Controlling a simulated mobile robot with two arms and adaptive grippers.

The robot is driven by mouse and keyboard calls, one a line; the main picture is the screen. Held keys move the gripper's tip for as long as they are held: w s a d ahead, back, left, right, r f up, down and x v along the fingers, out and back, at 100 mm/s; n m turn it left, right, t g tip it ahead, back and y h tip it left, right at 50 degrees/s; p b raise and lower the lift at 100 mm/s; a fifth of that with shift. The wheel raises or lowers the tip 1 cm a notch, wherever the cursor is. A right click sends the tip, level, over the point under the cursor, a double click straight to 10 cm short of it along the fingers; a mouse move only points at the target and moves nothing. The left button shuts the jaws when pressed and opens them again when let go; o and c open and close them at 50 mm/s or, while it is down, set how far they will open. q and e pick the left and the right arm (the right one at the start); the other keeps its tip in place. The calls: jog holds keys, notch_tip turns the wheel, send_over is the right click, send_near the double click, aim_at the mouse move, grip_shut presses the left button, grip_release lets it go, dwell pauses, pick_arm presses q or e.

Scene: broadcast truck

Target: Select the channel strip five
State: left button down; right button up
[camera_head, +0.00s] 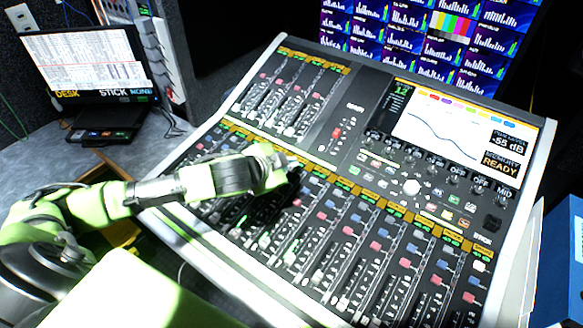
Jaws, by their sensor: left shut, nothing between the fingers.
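The mixing console (349,148) fills the middle and right, with a lower row of channel strips (335,235) running from upper left to lower right. Each strip has coloured buttons and a fader. My left gripper (284,172) is shut and empty, its tips over the upper part of the lower row, close to the buttons there. I cannot tell whether it touches one. My arm and gripper hide parts of the left strips. Strip numbers are too small to read. My right gripper is not in view.
A console screen (440,125) shows a curve and "READY". A laptop-like display (85,65) stands at the back left. A wall of monitors (420,35) is behind the console. A blue box (562,260) stands at the right edge.

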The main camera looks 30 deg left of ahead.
aim_at(288, 176)
pick_arm(q)
jog(key=shift+f, duration=0.45)
dwell(0.6)
jog(key=shift+r, duration=0.1)
jog(key=shift+s+r+p, duration=0.1)
jog(key=shift+r+p, duration=0.65)
jog(key=shift+p, duration=0.2)
jog(key=shift+r, duration=0.1)
jog(key=r+p, duration=0.4)
jog(key=p, duration=0.1)
jog(key=shift+s+r, duration=0.35)
jog(key=shift+r, duration=0.05)
dwell(0.6)
